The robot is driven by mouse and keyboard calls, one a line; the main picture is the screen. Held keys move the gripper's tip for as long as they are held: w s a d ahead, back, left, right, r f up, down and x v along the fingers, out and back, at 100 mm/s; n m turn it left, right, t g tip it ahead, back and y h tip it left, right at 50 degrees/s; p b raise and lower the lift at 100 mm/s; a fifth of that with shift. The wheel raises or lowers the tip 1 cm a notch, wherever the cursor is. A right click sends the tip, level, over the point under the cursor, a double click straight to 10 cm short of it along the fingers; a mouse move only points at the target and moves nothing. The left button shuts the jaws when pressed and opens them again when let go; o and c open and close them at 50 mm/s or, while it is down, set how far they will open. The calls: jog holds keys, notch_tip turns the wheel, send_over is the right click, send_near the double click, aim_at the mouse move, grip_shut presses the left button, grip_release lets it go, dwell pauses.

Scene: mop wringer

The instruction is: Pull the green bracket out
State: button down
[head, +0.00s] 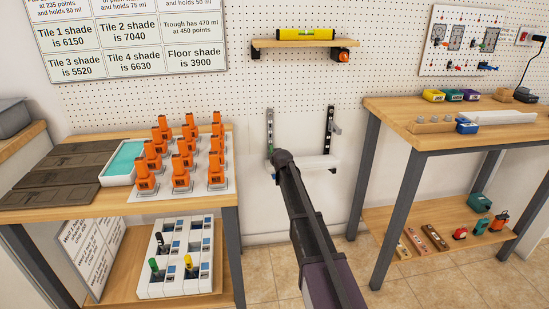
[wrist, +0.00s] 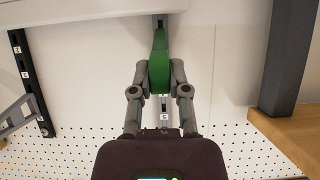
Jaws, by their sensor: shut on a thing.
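The green bracket (wrist: 159,55) is between the two fingers of my gripper (wrist: 160,78) in the wrist view, and the gripper is shut on it. The bracket lies in line with a light wall rail (wrist: 164,117) with small number labels. Its upper end is close to the white shelf board (wrist: 80,10); whether they touch I cannot tell. In the head view a bit of green bracket (head: 270,149) shows at the rail's lower part. My dark arm hides the fingers there.
A black rail (head: 331,122) stands right of the light one. The white shelf (head: 312,163) spans between them. A table with orange devices (head: 182,178) stands left, and a wooden bench (head: 440,125) right. A ledge with a yellow level (head: 303,34) is above.

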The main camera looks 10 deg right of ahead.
jog(key=shift+s, duration=1.55)
